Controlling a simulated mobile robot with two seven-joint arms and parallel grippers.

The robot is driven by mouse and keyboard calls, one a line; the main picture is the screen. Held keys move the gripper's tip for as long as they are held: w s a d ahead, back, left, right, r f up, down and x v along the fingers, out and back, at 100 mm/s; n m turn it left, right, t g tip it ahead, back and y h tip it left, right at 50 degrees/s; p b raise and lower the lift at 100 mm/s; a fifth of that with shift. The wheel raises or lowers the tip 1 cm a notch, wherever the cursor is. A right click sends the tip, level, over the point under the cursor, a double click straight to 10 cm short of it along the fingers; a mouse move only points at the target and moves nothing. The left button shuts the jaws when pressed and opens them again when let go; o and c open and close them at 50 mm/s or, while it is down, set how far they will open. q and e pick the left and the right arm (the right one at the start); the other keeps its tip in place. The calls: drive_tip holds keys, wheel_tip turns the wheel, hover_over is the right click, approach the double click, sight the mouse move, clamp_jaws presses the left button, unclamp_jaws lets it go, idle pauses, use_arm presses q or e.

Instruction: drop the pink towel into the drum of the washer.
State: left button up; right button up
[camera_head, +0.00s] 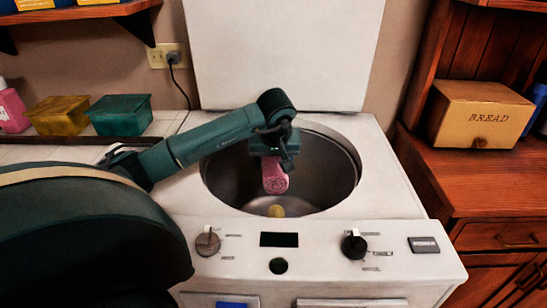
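The white washer (187,206) stands in the middle with its lid (285,50) raised upright at the back. Its round metal drum (330,170) is open. My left arm reaches in from the left, and my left gripper (273,160) points down over the drum opening. The rolled pink towel (275,180) hangs directly under it, its upper end hidden by the gripper, which appears shut on it. A small yellow item (276,211) shows low in the drum. My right gripper is not in view.
A yellow box (58,116), a green box (121,115) and a pink bottle (12,108) stand on the left. A bread box (481,113) sits on the wooden cabinet at right. Knobs line the washer's front panel. A power cord (180,85) hangs behind.

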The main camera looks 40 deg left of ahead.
use_arm(q)
drive_tip(key=o, duration=1.2)
drive_tip(key=shift+f, duration=0.15)
drive_tip(key=shift+c, duration=0.2)
drive_tip(key=p+v, duration=0.1)
drive_tip(key=v, duration=1.2)
drive_tip(key=shift+s+d, duration=0.1)
